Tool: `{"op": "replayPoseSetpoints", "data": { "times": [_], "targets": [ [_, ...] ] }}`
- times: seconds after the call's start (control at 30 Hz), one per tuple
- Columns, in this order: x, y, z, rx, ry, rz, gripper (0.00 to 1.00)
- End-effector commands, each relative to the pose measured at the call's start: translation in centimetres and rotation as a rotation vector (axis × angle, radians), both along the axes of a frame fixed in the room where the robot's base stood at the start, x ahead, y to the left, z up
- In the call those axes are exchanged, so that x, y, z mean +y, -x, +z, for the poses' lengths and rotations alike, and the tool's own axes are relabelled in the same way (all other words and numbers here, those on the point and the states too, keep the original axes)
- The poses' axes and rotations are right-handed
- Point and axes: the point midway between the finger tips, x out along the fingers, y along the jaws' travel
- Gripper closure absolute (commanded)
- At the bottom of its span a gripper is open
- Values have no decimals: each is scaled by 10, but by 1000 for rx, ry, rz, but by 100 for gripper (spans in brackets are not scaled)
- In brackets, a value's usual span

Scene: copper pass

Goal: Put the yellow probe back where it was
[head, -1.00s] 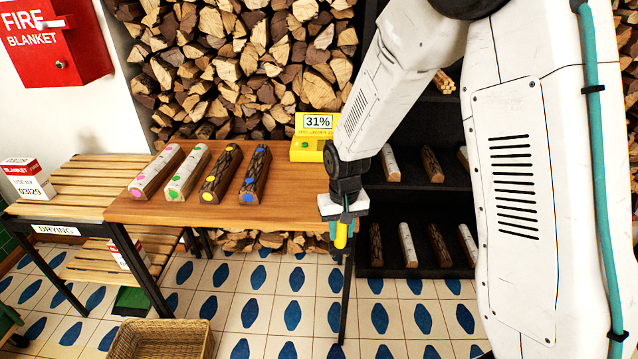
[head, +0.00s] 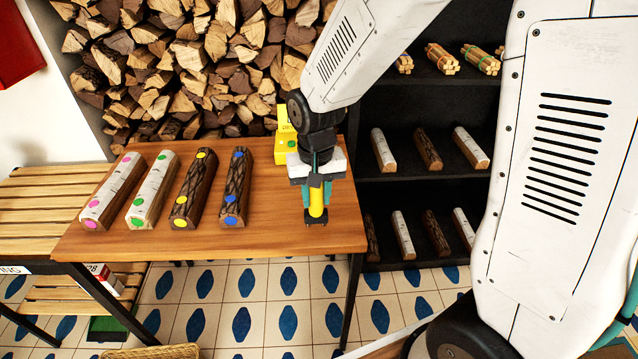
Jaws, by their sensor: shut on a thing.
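My gripper (head: 316,193) is shut on the yellow probe (head: 317,206). The probe hangs upright below the fingers, with its dark lower end at or just above the right part of the wooden table (head: 262,236); I cannot tell whether it touches. The yellow meter (head: 292,150) stands at the back of the table, behind my gripper and partly hidden by my arm. Its display is mostly covered.
Several split logs with coloured dots lie on the table: pink (head: 113,190), green (head: 153,188), yellow (head: 195,188) and blue (head: 235,187). A slatted rack (head: 40,215) adjoins at left. A black shelf (head: 400,185) with logs stands at right. The table's front is clear.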

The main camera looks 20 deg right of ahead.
Motion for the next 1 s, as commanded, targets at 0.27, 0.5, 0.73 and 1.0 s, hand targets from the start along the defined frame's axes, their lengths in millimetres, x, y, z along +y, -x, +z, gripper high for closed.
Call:
{"op": "replayPoseSetpoints", "data": {
  "times": [0.27, 0.5, 0.73, 1.0],
  "targets": [
    [-31, -65, -7, 0, 0, 0, 93],
    [-42, -87, -10, -1, 0, 2, 93],
    [-43, -86, -35, 3, 1, 3, 93],
    [-43, -87, -44, -1, 0, 2, 93]
  ]
}}
